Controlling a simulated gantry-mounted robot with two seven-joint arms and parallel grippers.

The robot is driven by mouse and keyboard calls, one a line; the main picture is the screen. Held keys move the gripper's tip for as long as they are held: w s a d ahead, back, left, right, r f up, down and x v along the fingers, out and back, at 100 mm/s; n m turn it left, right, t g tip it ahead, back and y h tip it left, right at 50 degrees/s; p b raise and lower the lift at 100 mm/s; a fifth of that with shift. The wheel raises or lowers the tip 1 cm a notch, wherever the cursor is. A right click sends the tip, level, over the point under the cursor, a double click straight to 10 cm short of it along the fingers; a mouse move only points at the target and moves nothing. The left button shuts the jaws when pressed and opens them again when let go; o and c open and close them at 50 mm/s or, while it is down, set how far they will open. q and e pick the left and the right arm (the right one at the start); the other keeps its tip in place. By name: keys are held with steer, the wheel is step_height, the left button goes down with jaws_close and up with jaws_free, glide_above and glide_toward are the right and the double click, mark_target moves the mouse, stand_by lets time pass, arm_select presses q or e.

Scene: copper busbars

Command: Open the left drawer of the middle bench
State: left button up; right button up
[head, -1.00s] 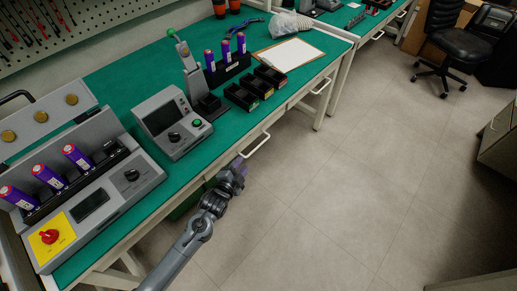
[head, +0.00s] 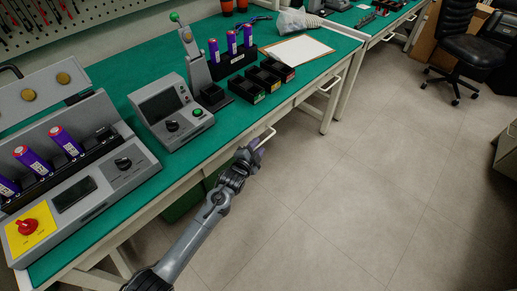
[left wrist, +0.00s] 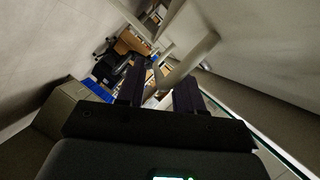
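The middle bench (head: 215,140) has a green top, and its left drawer has a pale bar handle (head: 268,137) on the front edge. The drawer looks shut. My left gripper (head: 256,148) is at the near end of that handle and covers part of it. In the left wrist view the two dark fingers (left wrist: 160,92) stand apart, and a pale bar (left wrist: 190,62), which looks like the handle, runs toward the gap between them. I cannot tell whether the fingers touch it. My right gripper is not in view.
A second handle (head: 330,83) is farther right on the same bench. On the top are a grey tester (head: 170,112), black bins (head: 262,80) and a clipboard (head: 298,48). A black chair (head: 462,52) stands at the upper right. The floor right of the bench is clear.

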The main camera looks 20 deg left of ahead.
arm_select(q)
steer(key=shift+b+x, duration=0.3)
steer(key=shift+x, duration=0.55)
jaws_close()
